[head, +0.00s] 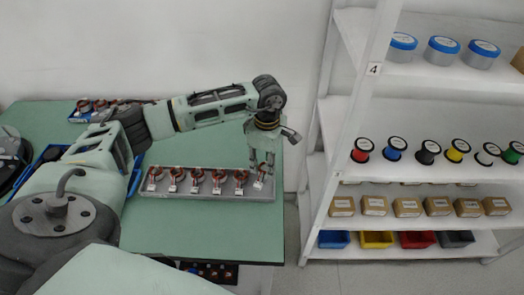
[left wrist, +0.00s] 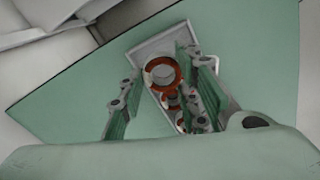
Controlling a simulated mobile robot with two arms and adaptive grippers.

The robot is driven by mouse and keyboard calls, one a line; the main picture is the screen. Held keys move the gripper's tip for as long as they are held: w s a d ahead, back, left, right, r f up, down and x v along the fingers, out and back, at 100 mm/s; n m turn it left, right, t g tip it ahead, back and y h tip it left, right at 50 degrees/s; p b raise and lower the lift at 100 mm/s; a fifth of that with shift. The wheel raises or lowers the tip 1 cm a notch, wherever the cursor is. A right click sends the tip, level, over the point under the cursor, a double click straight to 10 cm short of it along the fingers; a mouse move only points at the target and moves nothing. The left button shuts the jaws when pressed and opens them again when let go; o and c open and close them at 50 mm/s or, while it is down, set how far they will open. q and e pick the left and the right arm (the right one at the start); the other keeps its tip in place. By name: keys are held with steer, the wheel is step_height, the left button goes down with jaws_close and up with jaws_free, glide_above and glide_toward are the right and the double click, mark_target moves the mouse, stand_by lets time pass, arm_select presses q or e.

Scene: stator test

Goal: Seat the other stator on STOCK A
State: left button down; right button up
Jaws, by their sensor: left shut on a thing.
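My left gripper (head: 261,172) points down over the right end of a long grey tray (head: 205,197) on the green table. It is shut on a stator (head: 260,184), a copper-red ring with a white part, at the right end of the row. Several similar stators (head: 196,175) stand in a row along the tray to its left. In the left wrist view a copper ring (left wrist: 160,72) shows near the fingers, with more rings behind it. I cannot tell whether the held stator touches the tray. No STOCK A label is readable.
Another tray with stators (head: 100,107) is at the table's back left, partly hidden by my arm. A blue bin (head: 50,154) lies at the left. The green table (head: 205,225) is clear in front of the long tray. A white shelf (head: 430,190) with spools and boxes stands at the right.

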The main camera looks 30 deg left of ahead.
mark_target(263, 167)
arm_select(q)
steer(key=shift+w+a+f+n, duration=0.1)
steer(key=shift+w+a+n, duration=0.05)
steer(key=shift+a+n, duration=0.25)
steer(key=shift+w+a+f+n, duration=0.1)
steer(key=shift+w+a+n, duration=0.05)
steer(key=shift+a+n, duration=0.25)
steer(key=shift+w+a+f+n, duration=0.1)
steer(key=shift+a+f+n, duration=0.05)
steer(key=shift+n, duration=0.15)
steer(key=shift+w+f, duration=0.1)
steer(key=shift+f, duration=0.3)
steer(key=shift+f+b, duration=0.4)
steer(key=shift+f, duration=0.45)
steer(key=shift+f+b, duration=0.95)
steer(key=shift+b, duration=0.05)
arm_select(e)
steer(key=shift+w+d+f, duration=0.15)
steer(key=shift+d+f, duration=0.3)
steer(key=shift+f, duration=0.2)
steer(key=shift+w+d+f, duration=0.1)
steer(key=shift+d+f, duration=0.3)
steer(key=shift+f, duration=0.2)
